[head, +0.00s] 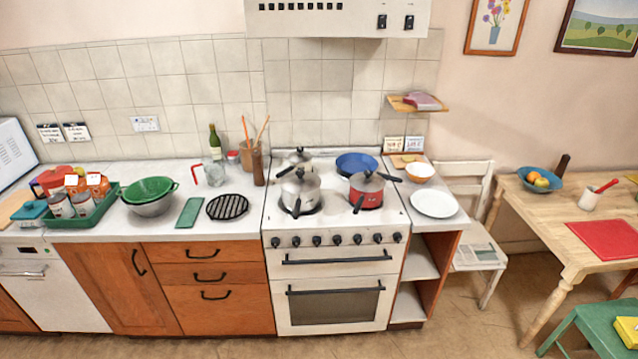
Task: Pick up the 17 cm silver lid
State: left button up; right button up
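Three lidded pots stand on the white stove (282,222). A silver pot (300,197) at front left has a silver lid (299,177) with a dark knob. A red pot (367,197) at front right also has a silver lid (367,178) with a dark knob. A smaller silver pot (300,166) behind, partly hidden by the front left pot, has a lid (299,156). I cannot tell which lid is 17 cm. Neither of my grippers is in view.
Dark pot handles stick out over the stove front and sides. A blue pan (357,162) sits at back right. A white plate (435,204) is right of the stove; a black grid trivet (227,207) and wooden pepper mill (258,167) are left. The range hood (335,18) hangs above.

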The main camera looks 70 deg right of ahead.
aim_at(299, 181)
jog(key=z, duration=1.55)
